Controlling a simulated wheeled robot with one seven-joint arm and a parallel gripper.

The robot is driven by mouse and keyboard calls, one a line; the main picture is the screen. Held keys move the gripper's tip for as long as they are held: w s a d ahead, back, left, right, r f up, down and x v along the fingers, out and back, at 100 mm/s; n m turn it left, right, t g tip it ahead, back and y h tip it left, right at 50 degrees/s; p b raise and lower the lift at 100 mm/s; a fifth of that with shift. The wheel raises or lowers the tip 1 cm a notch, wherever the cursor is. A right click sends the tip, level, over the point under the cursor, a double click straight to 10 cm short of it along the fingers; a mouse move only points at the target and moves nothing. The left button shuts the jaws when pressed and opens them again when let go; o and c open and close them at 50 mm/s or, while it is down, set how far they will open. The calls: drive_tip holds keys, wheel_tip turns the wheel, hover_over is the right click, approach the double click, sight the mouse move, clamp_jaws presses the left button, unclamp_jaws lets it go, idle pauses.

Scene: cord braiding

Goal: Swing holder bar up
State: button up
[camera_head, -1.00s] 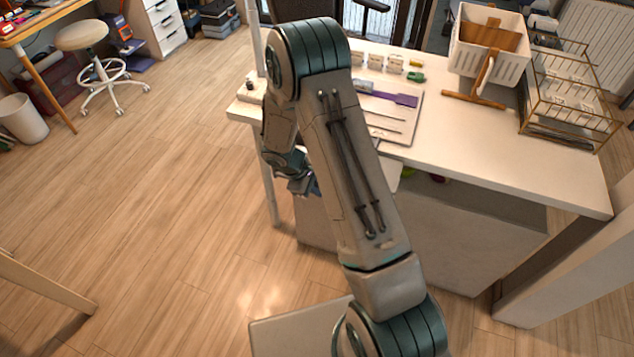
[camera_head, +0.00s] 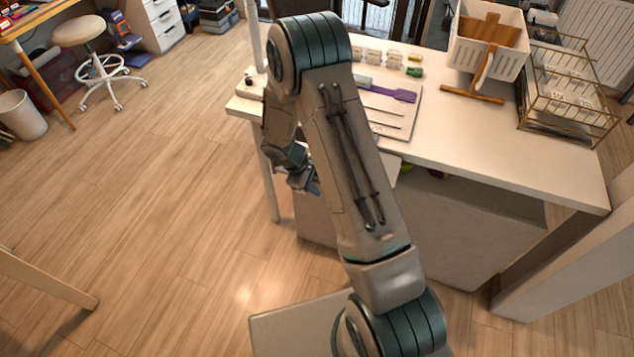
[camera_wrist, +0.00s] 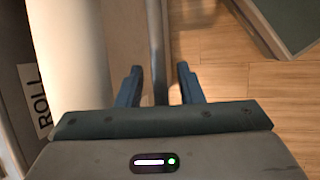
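My gripper (camera_wrist: 159,67) is open in the wrist view, with its two dark blue fingers apart. A slim grey bar (camera_wrist: 157,45) runs between the fingers, with a gap on each side; it may be the holder bar, but I cannot tell for sure. How far the bar is in depth is unclear. In the head view my gripper (camera_head: 308,186) hangs low beside the worktable's (camera_head: 480,145) front left part, partly hidden by my arm. No holder bar can be made out there.
In the wrist view a pale cylinder or panel (camera_wrist: 65,50) stands left of the bar, beside a "ROLL" label (camera_wrist: 36,100). A white basket (camera_head: 490,45), wooden stand (camera_head: 472,95) and wire rack (camera_head: 570,95) stand on the table.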

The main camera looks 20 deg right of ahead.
drive_tip(key=v, duration=1.3)
drive_tip(key=shift+r, duration=0.3)
drive_tip(key=shift+a, duration=0.1)
